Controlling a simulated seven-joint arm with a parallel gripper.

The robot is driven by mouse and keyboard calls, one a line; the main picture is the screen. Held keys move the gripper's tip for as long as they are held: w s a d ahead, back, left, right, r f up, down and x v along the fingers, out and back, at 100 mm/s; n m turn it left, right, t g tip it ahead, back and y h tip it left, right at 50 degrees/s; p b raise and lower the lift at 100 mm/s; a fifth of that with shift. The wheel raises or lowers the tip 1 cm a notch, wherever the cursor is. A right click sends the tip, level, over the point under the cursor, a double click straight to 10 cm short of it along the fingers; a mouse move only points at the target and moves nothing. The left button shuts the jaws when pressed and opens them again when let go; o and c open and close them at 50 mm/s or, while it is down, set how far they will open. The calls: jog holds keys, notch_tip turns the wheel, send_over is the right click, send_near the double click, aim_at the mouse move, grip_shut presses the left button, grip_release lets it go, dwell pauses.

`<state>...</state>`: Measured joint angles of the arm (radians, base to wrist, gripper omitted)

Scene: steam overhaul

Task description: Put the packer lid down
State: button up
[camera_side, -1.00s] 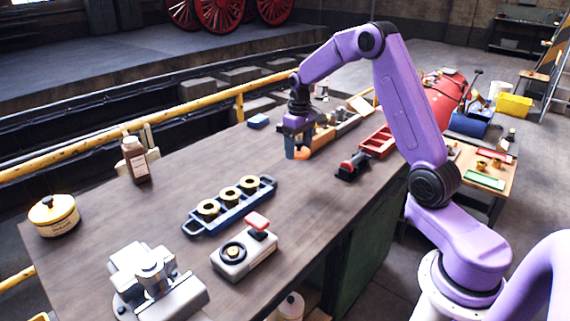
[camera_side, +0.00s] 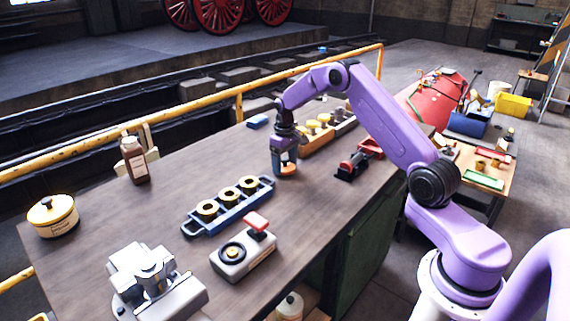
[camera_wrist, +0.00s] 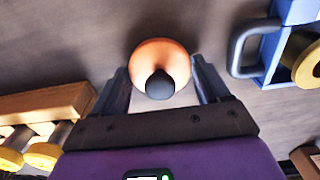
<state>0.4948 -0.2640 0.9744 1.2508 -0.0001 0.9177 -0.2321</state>
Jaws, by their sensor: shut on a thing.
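The packer lid is an orange disc with a dark knob. It shows in the wrist view (camera_wrist: 160,58) between the two fingers of my gripper (camera_wrist: 163,88), which is shut on it. In the side view the orange lid (camera_side: 289,169) shows low between the fingers of my gripper (camera_side: 286,171), just above or at the wooden bench top (camera_side: 215,160). I cannot tell whether the lid touches the bench.
A blue tray with brass rings (camera_side: 229,207) lies to the front left; its handle shows in the wrist view (camera_wrist: 240,50). A wooden rack (camera_side: 318,141) stands behind my gripper. A black and red tool (camera_side: 350,166) is to the right. The bench left of my gripper is clear.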

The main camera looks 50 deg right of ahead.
jog(key=shift+f, duration=0.3)
jog(key=shift+f, duration=0.15)
jog(key=o, duration=1)
jog(key=shift+o, duration=0.2)
